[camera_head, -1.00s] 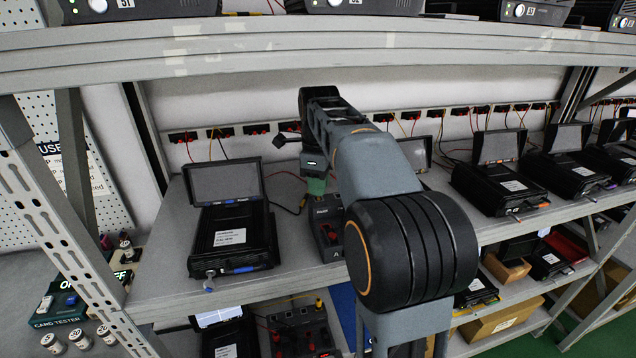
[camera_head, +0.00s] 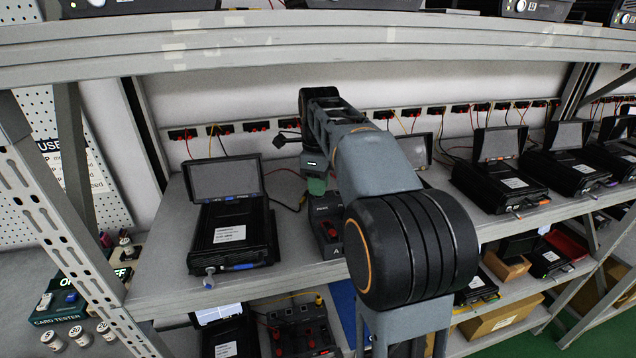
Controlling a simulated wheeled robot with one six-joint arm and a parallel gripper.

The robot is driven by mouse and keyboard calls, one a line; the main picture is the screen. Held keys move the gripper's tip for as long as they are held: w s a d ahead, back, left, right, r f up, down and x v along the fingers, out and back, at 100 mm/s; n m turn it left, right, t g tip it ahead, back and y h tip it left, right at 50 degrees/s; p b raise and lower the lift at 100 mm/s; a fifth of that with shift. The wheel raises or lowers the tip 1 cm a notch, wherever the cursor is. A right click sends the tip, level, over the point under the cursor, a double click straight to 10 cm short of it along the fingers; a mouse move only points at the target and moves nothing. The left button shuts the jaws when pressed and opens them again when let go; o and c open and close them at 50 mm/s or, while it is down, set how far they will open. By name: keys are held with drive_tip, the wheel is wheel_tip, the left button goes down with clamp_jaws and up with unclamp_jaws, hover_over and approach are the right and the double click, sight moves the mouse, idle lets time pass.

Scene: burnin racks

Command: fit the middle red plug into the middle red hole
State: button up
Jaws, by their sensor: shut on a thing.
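My gripper (camera_head: 316,186), with greenish fingers, points down over the shelf, just above and behind a black box (camera_head: 328,230) marked A. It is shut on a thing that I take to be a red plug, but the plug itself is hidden. A thin red wire (camera_head: 283,171) runs from behind the left tester towards the fingers. The box shows red parts on its top, partly covered by my arm. I cannot make out a middle red hole, or whether the held thing touches anything.
A black tester (camera_head: 232,235) with a raised screen stands left of the box. Wall sockets (camera_head: 257,126) with wires line the back. More testers (camera_head: 507,180) stand to the right. A thick shelf beam (camera_head: 300,45) crosses above my arm. A lower shelf holds another box (camera_head: 300,330) with red parts.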

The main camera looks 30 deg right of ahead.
drive_tip(key=shift+f, duration=0.35)
idle(0.4)
drive_tip(key=o, duration=0.8)
drive_tip(key=shift+o, duration=0.6)
drive_tip(key=o, duration=0.3)
drive_tip(key=shift+r, duration=0.15)
drive_tip(key=shift+r+p, duration=2.6)
drive_tip(key=shift+r, duration=0.05)
